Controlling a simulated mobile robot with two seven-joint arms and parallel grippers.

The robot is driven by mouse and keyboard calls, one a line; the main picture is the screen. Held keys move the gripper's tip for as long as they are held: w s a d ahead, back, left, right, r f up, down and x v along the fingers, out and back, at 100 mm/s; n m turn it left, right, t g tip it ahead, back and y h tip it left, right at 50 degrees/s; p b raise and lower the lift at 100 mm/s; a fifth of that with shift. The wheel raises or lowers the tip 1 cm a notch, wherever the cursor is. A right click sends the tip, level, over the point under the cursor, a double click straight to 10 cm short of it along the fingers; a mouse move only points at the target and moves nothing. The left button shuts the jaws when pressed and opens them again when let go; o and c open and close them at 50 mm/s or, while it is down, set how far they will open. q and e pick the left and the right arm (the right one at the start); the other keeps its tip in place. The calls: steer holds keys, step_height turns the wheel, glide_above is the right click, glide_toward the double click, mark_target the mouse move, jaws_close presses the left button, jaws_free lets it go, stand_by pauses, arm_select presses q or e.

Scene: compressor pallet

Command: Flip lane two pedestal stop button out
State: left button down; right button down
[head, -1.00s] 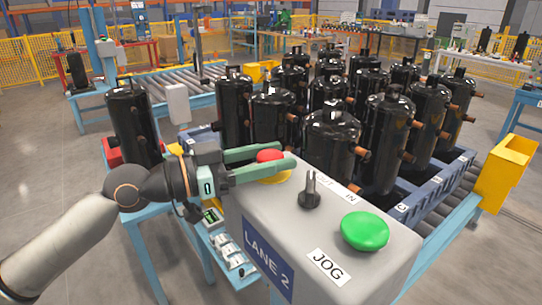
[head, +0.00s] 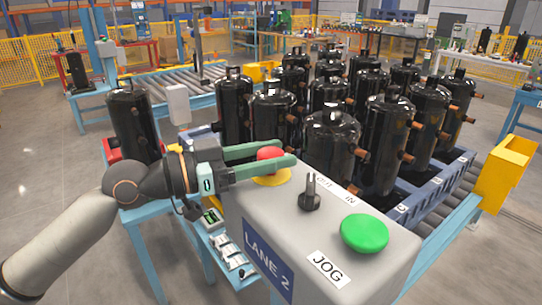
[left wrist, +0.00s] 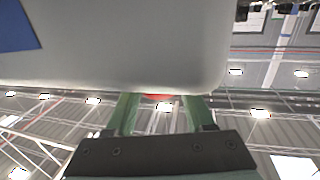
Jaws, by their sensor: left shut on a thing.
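The lane 2 pedestal (head: 300,225) is a grey box with a blue LANE 2 label. Its red stop button (head: 270,154) sits on a yellow base (head: 272,177) at the far left of the top. My left gripper (head: 290,153) reaches in from the left, its green fingers on either side of the red button and shut on it. In the left wrist view a sliver of the red button (left wrist: 158,97) shows between the fingers, below the grey pedestal box (left wrist: 120,60); the rest is hidden. My right gripper is not in view.
The pedestal top also has a black selector switch (head: 310,195) and a green JOG button (head: 364,233). Several black compressors (head: 332,145) stand on a blue pallet close behind. A yellow box (head: 503,172) is at the right.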

arm_select(q)
steer(key=shift+c, duration=1.3)
jaws_free()
steer(key=shift+r, duration=0.25)
steer(key=shift+f, duration=0.1)
steer(key=shift+s+a, duration=0.1)
steer(key=shift+a, duration=0.2)
steer(key=b+v, duration=0.4)
steer(key=v, duration=0.8)
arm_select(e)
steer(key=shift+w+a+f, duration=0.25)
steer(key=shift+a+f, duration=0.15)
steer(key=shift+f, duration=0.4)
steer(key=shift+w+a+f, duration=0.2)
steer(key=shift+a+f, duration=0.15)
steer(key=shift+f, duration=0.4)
